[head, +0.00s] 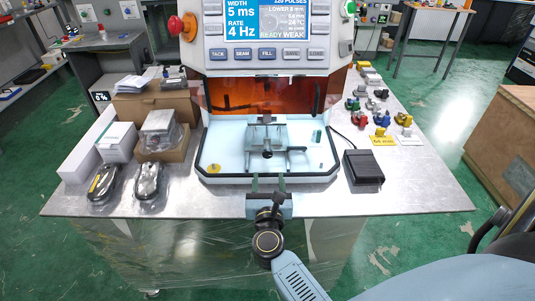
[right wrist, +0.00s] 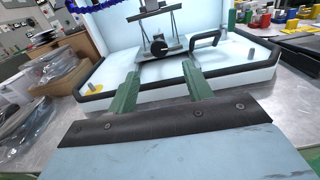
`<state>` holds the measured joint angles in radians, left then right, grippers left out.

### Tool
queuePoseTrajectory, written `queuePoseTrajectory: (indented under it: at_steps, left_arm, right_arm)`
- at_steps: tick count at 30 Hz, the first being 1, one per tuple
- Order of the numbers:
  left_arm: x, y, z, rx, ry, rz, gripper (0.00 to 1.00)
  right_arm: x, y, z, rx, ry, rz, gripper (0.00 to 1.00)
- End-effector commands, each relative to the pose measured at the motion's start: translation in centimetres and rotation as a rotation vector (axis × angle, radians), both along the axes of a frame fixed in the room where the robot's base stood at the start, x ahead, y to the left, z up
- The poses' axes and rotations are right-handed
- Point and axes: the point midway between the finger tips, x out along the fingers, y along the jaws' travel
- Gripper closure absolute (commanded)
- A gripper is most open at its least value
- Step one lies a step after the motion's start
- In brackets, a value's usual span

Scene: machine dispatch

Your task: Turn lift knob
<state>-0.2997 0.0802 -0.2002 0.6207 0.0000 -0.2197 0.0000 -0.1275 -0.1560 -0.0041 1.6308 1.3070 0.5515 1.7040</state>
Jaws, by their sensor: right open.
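The lift knob (head: 267,153) is a small black round knob at the front of a metal lift stand (head: 276,133) on the machine's white tray. It also shows in the right wrist view (right wrist: 158,49), straight ahead between my fingers. My right gripper (head: 268,184) is at the tray's front edge, short of the knob and apart from it. Its two green fingers (right wrist: 161,80) are spread and nothing is between them. My left gripper is not in view.
The white tray (head: 230,177) has a raised black-edged rim. A dark bar handle (right wrist: 208,42) stands right of the knob. A black pedal (head: 363,167) lies right of the tray; wrapped parts (head: 148,180) and boxes stand left. The machine's panel (head: 267,30) is above.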

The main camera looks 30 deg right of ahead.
Motion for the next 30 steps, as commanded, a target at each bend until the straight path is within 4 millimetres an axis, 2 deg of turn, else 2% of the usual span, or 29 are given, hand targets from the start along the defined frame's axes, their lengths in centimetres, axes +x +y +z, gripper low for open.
queuePoseTrajectory:
  at_steps: [1,9,15,21,28,30]
  left_arm:
    - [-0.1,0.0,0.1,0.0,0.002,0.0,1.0]
    - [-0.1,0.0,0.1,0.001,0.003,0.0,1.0]
    - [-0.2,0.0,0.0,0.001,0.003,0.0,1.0]
    - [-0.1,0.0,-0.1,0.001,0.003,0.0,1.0]
    - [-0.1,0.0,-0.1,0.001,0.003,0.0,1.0]
    - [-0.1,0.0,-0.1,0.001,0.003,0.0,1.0]
  right_arm:
    - [1.1,-0.6,0.2,-0.004,-0.002,0.0,0.49]
    - [6.0,-3.6,0.1,-0.007,0.001,0.003,0.49]
    - [8.3,-5.0,0.0,-0.005,0.001,0.003,0.49]
    - [9.1,-5.5,0.0,-0.006,0.002,0.003,0.49]
    - [9.1,-5.5,0.0,-0.004,0.003,0.003,0.49]
    - [9.1,-5.5,0.0,-0.004,0.003,0.003,0.57]
